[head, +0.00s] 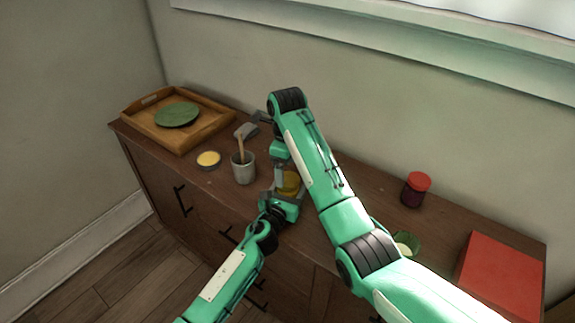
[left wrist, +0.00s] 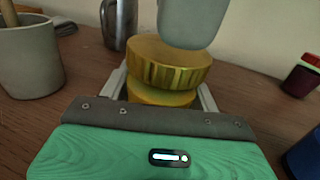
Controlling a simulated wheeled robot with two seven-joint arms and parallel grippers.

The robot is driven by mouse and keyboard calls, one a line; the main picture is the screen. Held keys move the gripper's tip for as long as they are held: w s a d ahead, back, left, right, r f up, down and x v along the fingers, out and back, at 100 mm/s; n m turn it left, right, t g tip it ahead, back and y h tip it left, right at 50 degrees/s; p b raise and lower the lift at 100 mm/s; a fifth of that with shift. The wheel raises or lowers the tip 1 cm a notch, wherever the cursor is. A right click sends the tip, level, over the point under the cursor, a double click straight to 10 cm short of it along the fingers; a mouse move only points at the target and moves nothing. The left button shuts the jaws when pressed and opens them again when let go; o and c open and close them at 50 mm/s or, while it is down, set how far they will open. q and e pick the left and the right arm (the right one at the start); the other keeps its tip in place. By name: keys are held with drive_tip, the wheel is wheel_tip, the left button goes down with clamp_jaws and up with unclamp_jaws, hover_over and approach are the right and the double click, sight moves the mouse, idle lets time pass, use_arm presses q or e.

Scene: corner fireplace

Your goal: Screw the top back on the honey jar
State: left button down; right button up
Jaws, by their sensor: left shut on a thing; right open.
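The honey jar (head: 290,183) is amber-gold and stands upright on the dresser, partly covered by my arms in the head view. My left gripper (head: 282,192) is shut around the jar's sides; the left wrist view shows its fingers on both sides of the golden jar body (left wrist: 160,97). A ribbed golden top (left wrist: 168,64) sits over the jar, looking slightly tilted; whether it is threaded on cannot be told. My right gripper (head: 281,160) is open and points down just above the jar. A pale grey part, seemingly of it, hangs over the top in the left wrist view.
A grey cup (head: 243,172) with a wooden stick and a yellow-topped round dish (head: 208,159) stand left of the jar. A wooden tray (head: 148,101) with a green plate is at the far left. A red-lidded jar (head: 415,190), green bowl (head: 407,242) and red box (head: 502,273) are right.

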drive_tip(key=shift+w+d+r, duration=0.15)
drive_tip(key=shift+r, duration=0.4)
drive_tip(key=shift+s+r, duration=0.2)
drive_tip(key=shift+c, duration=0.3)
